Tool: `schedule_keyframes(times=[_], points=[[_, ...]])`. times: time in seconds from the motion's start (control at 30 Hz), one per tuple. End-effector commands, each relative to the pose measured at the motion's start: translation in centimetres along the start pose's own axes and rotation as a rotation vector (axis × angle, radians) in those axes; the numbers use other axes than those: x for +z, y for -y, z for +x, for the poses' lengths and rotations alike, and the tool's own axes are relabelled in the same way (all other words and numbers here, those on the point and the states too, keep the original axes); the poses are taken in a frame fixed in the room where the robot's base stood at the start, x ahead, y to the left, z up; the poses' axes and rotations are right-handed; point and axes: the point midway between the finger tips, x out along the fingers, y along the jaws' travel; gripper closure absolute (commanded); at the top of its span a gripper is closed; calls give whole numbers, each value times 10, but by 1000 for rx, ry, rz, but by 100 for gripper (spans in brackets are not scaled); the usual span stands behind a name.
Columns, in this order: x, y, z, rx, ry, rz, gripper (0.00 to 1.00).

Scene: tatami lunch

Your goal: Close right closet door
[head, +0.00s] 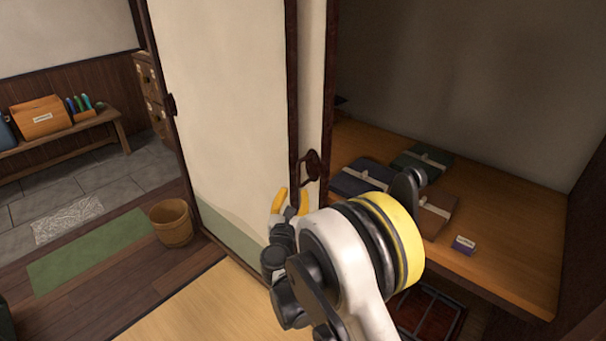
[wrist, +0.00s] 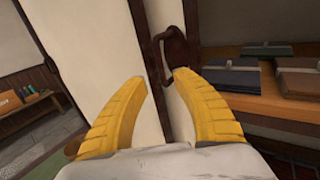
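The right closet door (head: 315,70) shows as a narrow cream strip with a dark frame, mostly overlapped by the wide cream left panel (head: 225,90). The closet is open to its right. A dark looped handle (head: 311,166) is on the narrow strip; in the wrist view the handle (wrist: 172,48) stands just beyond the right fingertip. My gripper (head: 291,200) has yellow fingers spread apart with nothing between them, also in the wrist view (wrist: 160,82). It is just below and left of the handle in the head view. Contact with the handle cannot be told.
A wooden closet shelf (head: 500,235) at right holds folded cloth bundles (head: 362,178) and a small purple box (head: 464,245). A bench (head: 75,137) is farther left. Floor around the basket is clear.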

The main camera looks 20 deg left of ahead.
Motion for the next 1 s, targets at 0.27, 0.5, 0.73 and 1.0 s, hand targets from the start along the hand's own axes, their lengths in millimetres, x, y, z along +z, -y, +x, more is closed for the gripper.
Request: schedule_keyframes(times=[0.27,0.5,0.73,1.0], points=[[-2,2,54,-1,1,-3,66],[-1,1,91,0,1,-5,66],[1,1,100,1,2,-5,66],[2,1,100,1,2,-6,92]])
